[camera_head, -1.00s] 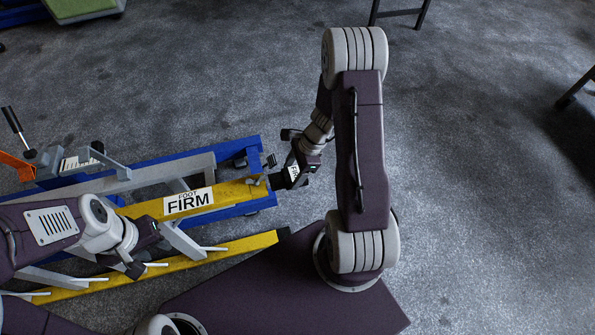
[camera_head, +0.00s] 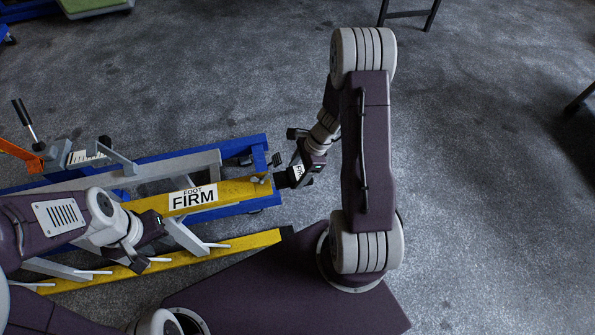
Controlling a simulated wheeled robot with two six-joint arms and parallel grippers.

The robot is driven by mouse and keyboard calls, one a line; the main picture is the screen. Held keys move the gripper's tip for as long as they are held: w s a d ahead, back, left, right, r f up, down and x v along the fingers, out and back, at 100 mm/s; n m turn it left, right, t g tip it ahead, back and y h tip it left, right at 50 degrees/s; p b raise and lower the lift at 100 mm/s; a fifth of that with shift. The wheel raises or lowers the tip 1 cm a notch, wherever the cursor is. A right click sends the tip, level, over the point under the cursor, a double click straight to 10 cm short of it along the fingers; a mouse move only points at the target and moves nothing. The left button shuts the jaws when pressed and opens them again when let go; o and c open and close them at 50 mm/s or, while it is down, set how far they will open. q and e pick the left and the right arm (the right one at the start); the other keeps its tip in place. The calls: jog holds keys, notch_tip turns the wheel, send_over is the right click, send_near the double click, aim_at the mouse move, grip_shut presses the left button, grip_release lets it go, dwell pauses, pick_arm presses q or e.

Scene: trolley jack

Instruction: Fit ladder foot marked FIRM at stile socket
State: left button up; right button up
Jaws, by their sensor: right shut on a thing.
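That gripper is shut on a small dark ladder foot (camera_head: 283,180) with a white label, only partly legible. The foot is close beside the stile end; whether they touch I cannot tell. The jaws hide part of the foot. My left gripper (camera_head: 147,245) hangs over the ladder at the lower left, its dark fingers spread apart and apparently empty.
A second yellow stile (camera_head: 235,247) lies nearer me, with white rungs. A blue and grey trolley jack frame (camera_head: 258,150) runs behind the ladder. A handle with a black grip (camera_head: 22,115) and an orange part (camera_head: 20,155) stand at left. The floor (camera_head: 490,200) at right is clear.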

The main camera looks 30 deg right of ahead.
aim_at(278, 179)
jog(key=shift+w+a+b, duration=0.1)
jog(key=shift+w+a, duration=0.1)
jog(key=shift+a, duration=0.7)
jog(key=shift+w+a+b, duration=0.15)
jog(key=shift+w+a, duration=0.05)
jog(key=shift+a, duration=0.7)
jog(key=shift+w+a+b, duration=0.1)
jog(key=shift+w+a, duration=0.1)
jog(key=shift+a, duration=0.7)
jog(key=o, duration=1.6)
jog(key=p+v, duration=0.4)
jog(key=v, duration=0.4)
jog(key=shift+r+p, duration=0.25)
jog(key=shift+p, duration=0.1)
jog(key=shift+d+r, duration=0.15)
jog(key=shift+r, duration=0.15)
